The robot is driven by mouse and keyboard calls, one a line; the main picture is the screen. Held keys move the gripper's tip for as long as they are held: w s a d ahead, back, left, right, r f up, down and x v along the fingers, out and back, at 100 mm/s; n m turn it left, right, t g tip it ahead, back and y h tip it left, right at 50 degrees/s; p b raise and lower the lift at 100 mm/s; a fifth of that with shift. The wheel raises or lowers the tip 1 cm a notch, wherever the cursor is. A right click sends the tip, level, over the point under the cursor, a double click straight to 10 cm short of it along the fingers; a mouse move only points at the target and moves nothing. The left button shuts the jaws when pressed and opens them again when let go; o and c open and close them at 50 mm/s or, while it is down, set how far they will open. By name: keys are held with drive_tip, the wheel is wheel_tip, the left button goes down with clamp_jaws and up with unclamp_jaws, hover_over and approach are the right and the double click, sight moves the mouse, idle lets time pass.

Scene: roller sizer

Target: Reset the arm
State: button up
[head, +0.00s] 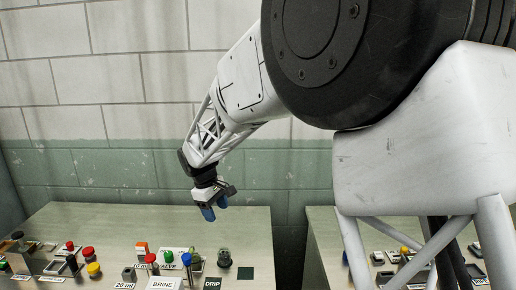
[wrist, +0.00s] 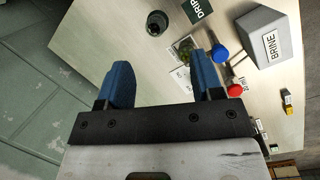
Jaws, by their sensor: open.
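My gripper (head: 215,206) hangs from my raised arm above the back right part of the left table. Its blue fingers are apart with nothing between them, as the wrist view (wrist: 164,86) also shows. Below it in the head view, a dark green-topped jar (head: 224,258) stands near a dark square pad (head: 245,273). In the wrist view the same dark jar (wrist: 157,23) lies beyond the fingers, apart from them.
The left table (head: 105,222) carries red-, yellow-, blue- and green-topped items and a BRINE block (head: 163,284). The DRIP label (head: 212,283) is at the front. A second table (head: 324,228) stands right, past a gap. The left table's back is clear.

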drive_tip(key=s+d+r+m+t+y, duration=0.1)
drive_tip(key=s+d+r+m, duration=0.25)
drive_tip(key=s+d, duration=0.65)
drive_tip(key=s+d+r+m+y, duration=0.1)
drive_tip(key=s+d+r+m, duration=0.2)
drive_tip(key=s+d+r, duration=0.55)
drive_tip(key=s+d+f+m, duration=0.3)
drive_tip(key=s+d, duration=0.3)
drive_tip(key=s, duration=0.4)
drive_tip(key=s+d+f+m+t, duration=0.1)
drive_tip(key=s+d+f+m, duration=0.2)
drive_tip(key=s+d, duration=0.4)
drive_tip(key=shift+s+t+y, duration=0.3)
drive_tip(key=shift+s, duration=1.1)
drive_tip(key=shift+r, duration=0.1)
